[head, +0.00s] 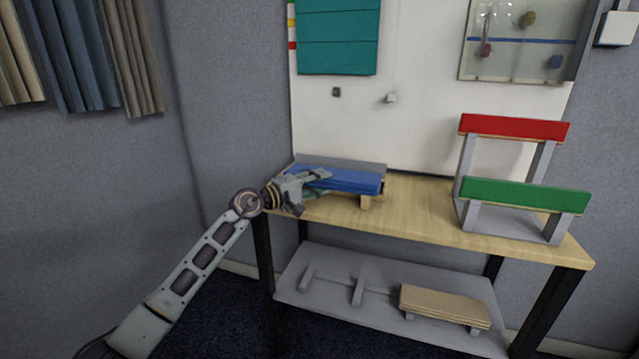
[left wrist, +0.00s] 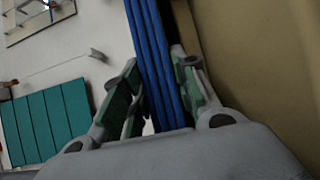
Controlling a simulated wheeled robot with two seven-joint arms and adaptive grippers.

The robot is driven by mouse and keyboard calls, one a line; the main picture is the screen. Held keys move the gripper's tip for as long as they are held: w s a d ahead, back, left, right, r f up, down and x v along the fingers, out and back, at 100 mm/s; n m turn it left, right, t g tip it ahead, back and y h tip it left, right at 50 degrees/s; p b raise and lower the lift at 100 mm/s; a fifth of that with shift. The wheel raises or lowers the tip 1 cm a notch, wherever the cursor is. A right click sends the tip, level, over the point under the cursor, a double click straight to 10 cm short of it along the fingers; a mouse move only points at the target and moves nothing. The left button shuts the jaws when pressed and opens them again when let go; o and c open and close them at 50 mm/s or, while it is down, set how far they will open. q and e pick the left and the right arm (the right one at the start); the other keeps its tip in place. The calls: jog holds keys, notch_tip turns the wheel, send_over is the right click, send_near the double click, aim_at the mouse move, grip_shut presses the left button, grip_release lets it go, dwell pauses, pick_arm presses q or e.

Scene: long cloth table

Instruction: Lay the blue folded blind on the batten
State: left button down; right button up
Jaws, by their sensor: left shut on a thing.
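The blue folded blind (head: 352,181) is at the left end of the wooden table, its long side running left to right. A pale wooden block (head: 365,201) shows below its right part; I cannot tell whether the blind touches it. My left gripper (head: 318,180) is shut on the blind's left part. In the left wrist view the layered blue blind (left wrist: 153,40) lies between the two fingers. On the right, a grey stand carries a red batten (head: 514,129) at the back, higher, and a green batten (head: 525,195) in front, lower. My right gripper is not in view.
A grey strip (head: 340,164) stands behind the blind. The wooden tabletop (head: 425,210) is clear between blind and stand. The lower shelf (head: 335,310) holds a beige folded stack (head: 445,305). A teal panel (head: 338,38) hangs on the white wall board (head: 425,110).

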pick_arm(q)
jog(key=shift+f, duration=0.25)
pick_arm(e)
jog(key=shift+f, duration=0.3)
pick_arm(q)
jog(key=c, duration=1)
grip_release()
jog(key=shift+c, duration=0.2)
jog(key=shift+a, duration=0.1)
jog(key=v, duration=1.1)
jog(key=shift+s+a, duration=0.3)
jog(key=shift+d, duration=0.15)
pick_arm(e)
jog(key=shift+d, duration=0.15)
